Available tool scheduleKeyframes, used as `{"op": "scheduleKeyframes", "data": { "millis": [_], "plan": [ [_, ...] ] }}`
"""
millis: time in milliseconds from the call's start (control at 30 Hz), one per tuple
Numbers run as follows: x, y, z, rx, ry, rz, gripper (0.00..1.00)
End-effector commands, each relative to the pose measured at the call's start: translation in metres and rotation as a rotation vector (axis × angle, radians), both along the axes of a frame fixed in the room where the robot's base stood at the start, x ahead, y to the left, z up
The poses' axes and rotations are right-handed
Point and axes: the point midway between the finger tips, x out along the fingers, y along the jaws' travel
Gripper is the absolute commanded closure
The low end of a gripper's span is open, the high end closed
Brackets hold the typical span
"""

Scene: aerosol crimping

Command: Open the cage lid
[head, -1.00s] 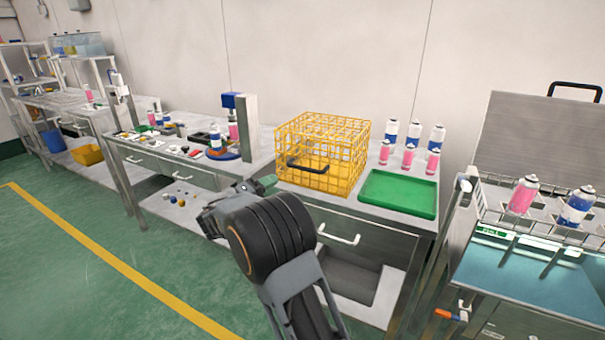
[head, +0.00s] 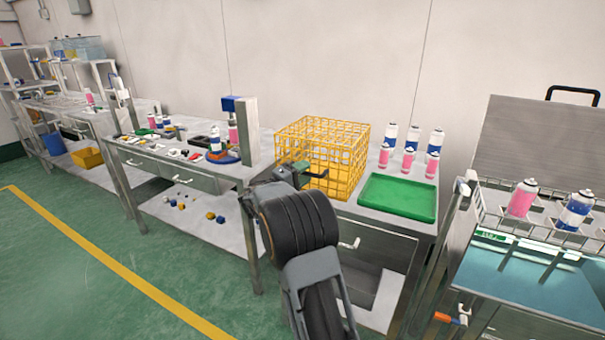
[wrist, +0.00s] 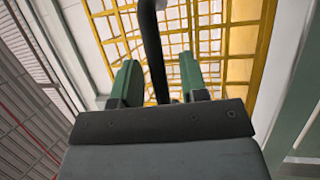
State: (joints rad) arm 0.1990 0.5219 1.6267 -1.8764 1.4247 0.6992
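The yellow wire cage (head: 345,150) stands on the bench, and its lid looks closed. A black handle (head: 316,174) is on its front side, partly hidden by my gripper. My gripper (head: 298,168) is at the front of the cage, by the handle. In the wrist view, my gripper's two green fingers (wrist: 160,82) are apart, with the black handle (wrist: 152,40) passing between them. The handle appears nearer the left finger, with a gap to the right one. The yellow bars (wrist: 230,40) show behind.
A green tray (head: 398,197) lies right of the cage, with several pink and blue-white cans (head: 412,140) behind it. A metal post (head: 248,130) and a blue-topped device (head: 229,104) stand to the left. A rack with cans (head: 523,198) is at the right.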

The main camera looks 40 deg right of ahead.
Motion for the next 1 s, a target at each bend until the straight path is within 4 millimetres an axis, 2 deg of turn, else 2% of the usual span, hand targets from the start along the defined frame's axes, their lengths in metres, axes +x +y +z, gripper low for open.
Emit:
{"op": "scheduleKeyframes", "data": {
  "millis": [167, 567, 1000],
  "plan": [
    [0.0001, 0.0001, -0.0001, 0.0, 0.0, 0.0, 0.61],
    [0.0, 0.0003, -0.0001, 0.0, 0.0, 0.0, 0.99],
    [0.0012, 0.0034, 0.0038, 0.006, 0.002, 0.004, 1.0]
  ]
}}
